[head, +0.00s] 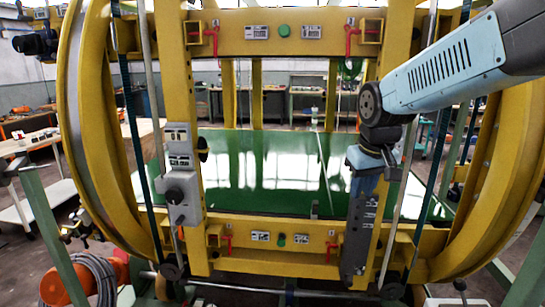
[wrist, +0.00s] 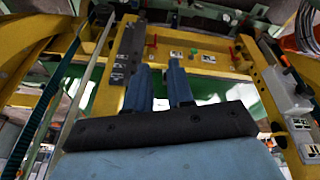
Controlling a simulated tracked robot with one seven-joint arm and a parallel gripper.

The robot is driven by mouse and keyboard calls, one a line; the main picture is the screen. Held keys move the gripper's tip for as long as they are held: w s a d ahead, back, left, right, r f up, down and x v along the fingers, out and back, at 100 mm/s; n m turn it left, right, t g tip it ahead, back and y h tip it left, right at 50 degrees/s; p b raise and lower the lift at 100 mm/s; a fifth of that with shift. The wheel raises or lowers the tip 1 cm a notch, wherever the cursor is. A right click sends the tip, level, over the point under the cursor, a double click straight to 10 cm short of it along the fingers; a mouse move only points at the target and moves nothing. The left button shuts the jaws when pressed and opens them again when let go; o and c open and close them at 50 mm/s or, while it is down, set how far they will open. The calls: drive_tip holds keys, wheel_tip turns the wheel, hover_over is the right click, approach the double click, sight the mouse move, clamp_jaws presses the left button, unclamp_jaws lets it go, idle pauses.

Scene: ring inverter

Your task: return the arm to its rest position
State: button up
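My arm (head: 445,75) reaches in from the upper right in the head view, grey-blue with black vents. My gripper (head: 366,165) hangs below its dark wrist joint, in front of the right yellow post of the ring inverter (head: 180,100). In the wrist view, the two blue fingers of my gripper (wrist: 161,76) stand apart with nothing between them. A dark grey plate (head: 357,240) on the right post lies just below my gripper in the head view; it also shows beyond the fingers in the wrist view (wrist: 127,52). Whether they touch is unclear.
A grey switch box (head: 181,190) is on the left post. Red clamps (head: 351,38) sit on the crossbeams. A shiny green panel (head: 270,170) lies behind the frame. An orange machine with coiled cable (head: 95,275) stands at lower left. Workbenches line the back.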

drive_tip(key=s+d+r+m+t, duration=0.2)
drive_tip(key=s+d, duration=0.1)
drive_tip(key=s, duration=1.1)
drive_tip(key=shift+r+m, duration=0.2)
drive_tip(key=shift+m, duration=0.1)
drive_tip(key=shift+s, duration=0.15)
